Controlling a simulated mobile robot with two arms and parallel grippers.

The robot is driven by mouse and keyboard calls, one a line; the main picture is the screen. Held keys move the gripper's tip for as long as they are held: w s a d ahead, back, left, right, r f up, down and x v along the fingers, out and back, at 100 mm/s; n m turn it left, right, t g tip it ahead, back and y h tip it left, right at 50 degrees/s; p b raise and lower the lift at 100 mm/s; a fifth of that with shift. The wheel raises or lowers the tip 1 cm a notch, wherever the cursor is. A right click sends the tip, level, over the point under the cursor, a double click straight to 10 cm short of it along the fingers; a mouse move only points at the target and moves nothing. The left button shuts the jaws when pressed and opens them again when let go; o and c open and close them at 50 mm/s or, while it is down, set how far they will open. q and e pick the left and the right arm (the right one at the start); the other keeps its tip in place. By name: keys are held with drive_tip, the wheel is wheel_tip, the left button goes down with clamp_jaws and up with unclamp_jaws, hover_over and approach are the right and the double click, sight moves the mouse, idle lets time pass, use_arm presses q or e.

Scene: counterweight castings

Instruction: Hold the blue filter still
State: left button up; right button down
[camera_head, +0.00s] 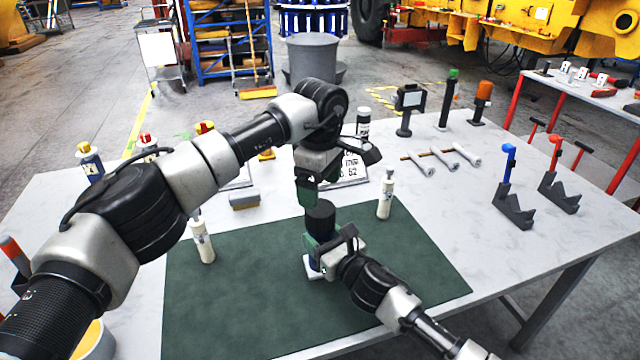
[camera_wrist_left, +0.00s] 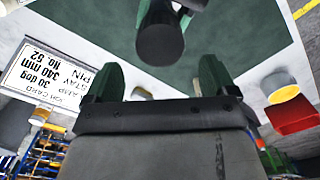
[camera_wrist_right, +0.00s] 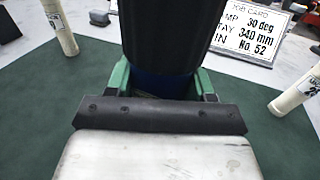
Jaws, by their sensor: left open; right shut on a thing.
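The blue filter stands upright on the green mat (camera_head: 230,300), mostly hidden by my right gripper. Its blue part (camera_wrist_right: 160,84) shows low between the fingers in the right wrist view. A black cylinder (camera_head: 320,219) sits on top of it and also shows in the left wrist view (camera_wrist_left: 160,44). A white base (camera_head: 311,270) shows at its foot. My right gripper (camera_head: 330,250) is shut around the blue part. My left gripper (camera_head: 307,192) is open and empty, above and a little behind the black cylinder, fingers pointing down, apart from it.
A job card (camera_head: 350,168) stands behind. Blue-topped (camera_head: 513,185) and red-topped (camera_head: 558,180) dark stands are at the right. The mat is clear at front left.

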sight(320, 208)
use_arm(q)
drive_tip(key=m, duration=0.6)
drive_tip(key=shift+m, duration=0.3)
drive_tip(key=m, duration=0.6)
drive_tip(key=shift+f+m, duration=0.4)
drive_tip(key=shift+f, duration=0.15)
wheel_tip(320, 208, down, 7)
drive_tip(key=shift+r, duration=0.1)
